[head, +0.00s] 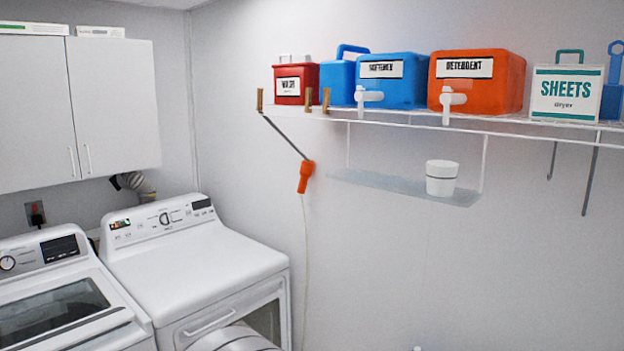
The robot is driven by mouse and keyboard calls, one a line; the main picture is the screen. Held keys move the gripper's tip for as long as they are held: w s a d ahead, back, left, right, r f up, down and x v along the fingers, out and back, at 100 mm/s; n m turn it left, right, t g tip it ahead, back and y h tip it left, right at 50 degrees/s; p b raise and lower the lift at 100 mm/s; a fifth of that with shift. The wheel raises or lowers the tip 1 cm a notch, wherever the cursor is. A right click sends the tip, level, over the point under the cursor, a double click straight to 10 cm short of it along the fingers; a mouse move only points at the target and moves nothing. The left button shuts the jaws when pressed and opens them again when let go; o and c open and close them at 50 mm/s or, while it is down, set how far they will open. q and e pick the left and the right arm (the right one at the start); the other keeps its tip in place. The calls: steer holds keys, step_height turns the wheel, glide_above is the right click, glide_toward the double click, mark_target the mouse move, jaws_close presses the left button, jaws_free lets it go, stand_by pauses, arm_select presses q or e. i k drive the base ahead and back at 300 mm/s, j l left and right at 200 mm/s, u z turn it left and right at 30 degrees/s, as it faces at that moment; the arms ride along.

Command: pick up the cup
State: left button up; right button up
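A white cup (441,178) stands upright on a small translucent hanging shelf (385,184) below the long wire shelf on the right wall. It has a band around its upper part and sits near the right end of the small shelf. Nothing touches it from the sides. Neither of my grippers shows in the head view, so their distance from the cup cannot be seen.
The wire shelf (560,132) above the cup holds a red box (296,84), a blue softener container (393,82), an orange detergent container (476,82) and a dryer sheets box (566,94). Spouts overhang its front. A washer (60,290) and dryer (195,258) stand left.

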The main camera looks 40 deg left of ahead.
mark_target(442, 176)
steer(key=u, duration=0.75)
